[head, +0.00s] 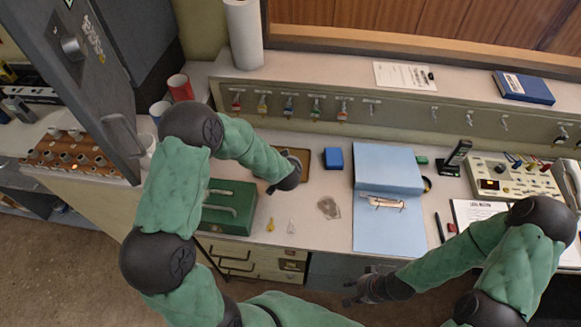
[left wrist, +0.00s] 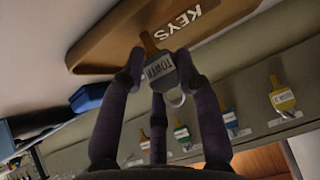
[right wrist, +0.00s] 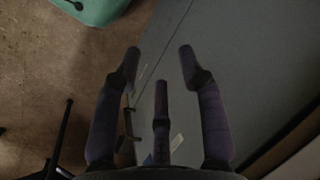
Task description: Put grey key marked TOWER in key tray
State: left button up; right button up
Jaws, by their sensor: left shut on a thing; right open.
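A green cash box (head: 230,207) stands left of the tray, a blue box (head: 333,158) right. A yellow tag (head: 270,225) and a pale tag (head: 291,227) lie in front. Several tagged keys hang along the back panel (head: 390,112). A blue folder (head: 388,235) lies centre right.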

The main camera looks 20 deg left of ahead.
pick_arm(q)
jog(key=shift+r, duration=0.1)
jog(key=o, duration=1)
